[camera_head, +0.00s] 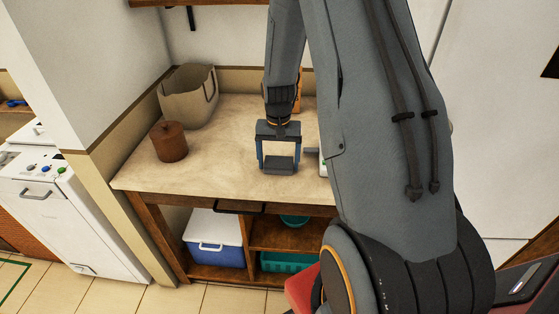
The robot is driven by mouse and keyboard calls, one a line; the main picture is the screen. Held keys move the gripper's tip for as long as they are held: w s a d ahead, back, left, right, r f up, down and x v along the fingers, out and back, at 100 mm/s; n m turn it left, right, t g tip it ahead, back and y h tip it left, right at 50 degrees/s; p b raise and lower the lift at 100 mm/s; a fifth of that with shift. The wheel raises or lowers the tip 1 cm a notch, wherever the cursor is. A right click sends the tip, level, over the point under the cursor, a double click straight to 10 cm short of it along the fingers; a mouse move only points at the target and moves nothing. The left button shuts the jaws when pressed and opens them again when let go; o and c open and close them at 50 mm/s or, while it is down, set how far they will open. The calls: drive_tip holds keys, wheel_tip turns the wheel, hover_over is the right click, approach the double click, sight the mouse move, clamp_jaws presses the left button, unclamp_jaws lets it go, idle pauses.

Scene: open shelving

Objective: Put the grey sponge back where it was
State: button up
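My gripper (279,160) points down over the pale countertop (225,150), near its front edge. Its two blue-edged fingers are spread apart, with a grey block, seemingly the grey sponge (279,166), spanning the space between their tips. The fingers appear to hold the sponge at its two ends. I cannot tell whether the sponge touches the countertop or is just above it.
A brown lidded pot (169,142) and a beige basket (188,97) stand on the left of the countertop. A blue-and-white cooler (214,240) and a teal crate (285,262) sit below. My arm hides the right side. An orange thing (298,95) is partly hidden behind my wrist.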

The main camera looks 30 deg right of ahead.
sight(279, 164)
drive_tip(key=shift+o, duration=0.9)
drive_tip(key=shift+r, duration=0.15)
wheel_tip(279, 164, up, 11)
drive_tip(key=b, duration=0.4)
drive_tip(key=s+a+n+t, duration=0.1)
drive_tip(key=s+a+n, duration=0.5)
drive_tip(key=s+a, duration=0.8)
drive_tip(key=shift+s+a+n+t, duration=0.3)
drive_tip(key=shift+s+n, duration=0.1)
drive_tip(key=shift+s, duration=0.1)
drive_tip(key=shift+w+f+b, duration=0.1)
drive_tip(key=shift+f+b, duration=0.35)
drive_tip(key=shift+f, duration=0.4)
